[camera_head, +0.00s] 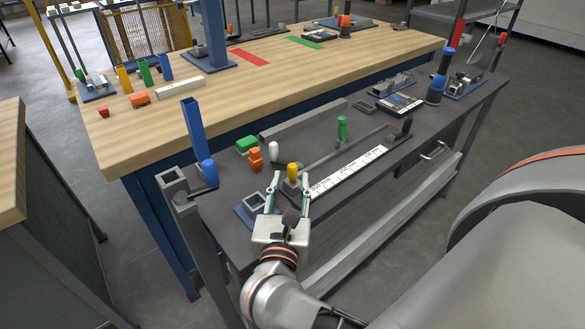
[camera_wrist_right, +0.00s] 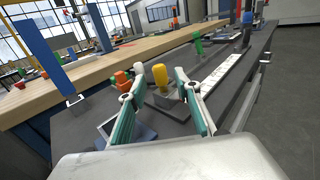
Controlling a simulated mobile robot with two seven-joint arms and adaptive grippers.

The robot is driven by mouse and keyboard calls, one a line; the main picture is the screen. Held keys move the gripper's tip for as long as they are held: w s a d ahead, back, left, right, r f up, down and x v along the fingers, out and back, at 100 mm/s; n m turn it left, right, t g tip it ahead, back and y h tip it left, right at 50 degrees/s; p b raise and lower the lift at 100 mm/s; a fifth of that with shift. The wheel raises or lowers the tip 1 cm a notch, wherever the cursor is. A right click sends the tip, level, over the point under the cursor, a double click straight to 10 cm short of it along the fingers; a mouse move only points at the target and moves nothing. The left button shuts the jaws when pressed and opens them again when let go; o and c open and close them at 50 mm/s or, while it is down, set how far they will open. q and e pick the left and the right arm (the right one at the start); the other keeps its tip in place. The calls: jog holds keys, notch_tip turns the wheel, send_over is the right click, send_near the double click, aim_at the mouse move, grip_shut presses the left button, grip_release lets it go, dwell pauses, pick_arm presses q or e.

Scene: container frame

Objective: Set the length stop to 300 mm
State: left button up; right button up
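A yellow knob (camera_head: 293,170) stands upright on a small grey block at the near end of a thin rail (camera_head: 330,156). A white scale strip (camera_head: 346,172) with black marks runs beside the rail; its numbers are too small to read. My right gripper (camera_head: 289,184) is open, with its fingers towards the knob. In the right wrist view the yellow knob (camera_wrist_right: 160,76) appears between the spread fingertips (camera_wrist_right: 158,88); I cannot tell whether they reach around it. A green knob (camera_head: 342,126) stands farther along. My left gripper is not in view.
Orange (camera_head: 255,159), white (camera_head: 273,151) and green (camera_head: 246,144) pieces lie left of the rail. A blue upright (camera_head: 193,125) and a blue-rimmed square holder (camera_head: 250,208) stand near the gripper. A wooden bench (camera_head: 230,95) lies behind. The grey table's far end carries fixtures.

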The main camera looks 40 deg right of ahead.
aim_at(292, 174)
jog(key=shift+x, duration=2.3)
